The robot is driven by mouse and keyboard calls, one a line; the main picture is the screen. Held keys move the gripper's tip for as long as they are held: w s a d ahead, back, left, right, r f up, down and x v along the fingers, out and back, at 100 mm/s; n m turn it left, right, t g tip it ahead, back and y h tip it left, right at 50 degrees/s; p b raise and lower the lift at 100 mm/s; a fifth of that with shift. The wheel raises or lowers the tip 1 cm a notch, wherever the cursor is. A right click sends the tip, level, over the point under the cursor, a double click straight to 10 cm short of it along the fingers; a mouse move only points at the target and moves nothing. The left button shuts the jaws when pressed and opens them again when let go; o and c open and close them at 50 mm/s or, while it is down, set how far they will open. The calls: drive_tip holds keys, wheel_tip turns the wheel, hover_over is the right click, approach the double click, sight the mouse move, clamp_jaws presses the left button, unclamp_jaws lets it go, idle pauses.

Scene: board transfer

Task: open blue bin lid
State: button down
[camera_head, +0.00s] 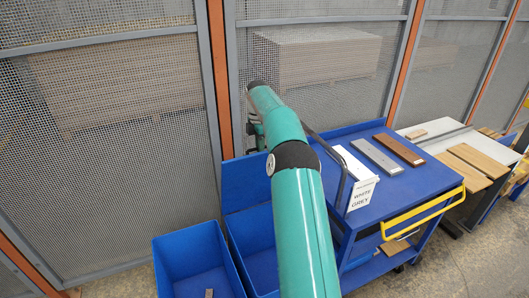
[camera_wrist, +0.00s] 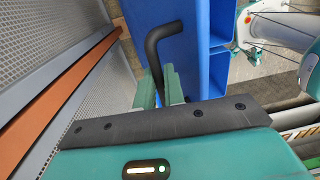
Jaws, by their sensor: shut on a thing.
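The blue bin lid (camera_head: 246,182) stands raised, roughly upright, at the back of the middle blue bin (camera_head: 243,250). The lid's blue face also shows in the wrist view (camera_wrist: 178,62), with a bent black handle (camera_wrist: 153,48) in front of it. My gripper (camera_wrist: 158,88) is shut on the handle, its green fingers on either side. In the head view my arm covers part of the bin and lid, and my gripper (camera_head: 257,132) shows only partly beside the arm, high near the mesh fence.
Another open blue bin (camera_head: 180,247) at left holds a small piece. A blue cart (camera_head: 375,195) at right carries boards and a WHITE/GREY sign (camera_head: 360,195). A mesh fence (camera_head: 110,120) with orange posts stands close behind. A board table (camera_head: 440,145) is farther right.

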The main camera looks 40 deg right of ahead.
drive_tip(key=shift+w+d+f, duration=0.1)
drive_tip(key=shift+w+d, duration=0.05)
drive_tip(key=shift+w, duration=0.1)
idle(0.3)
drive_tip(key=c, duration=1.5)
unclamp_jaws()
drive_tip(key=shift+w+r, duration=0.1)
drive_tip(key=shift+r, duration=0.15)
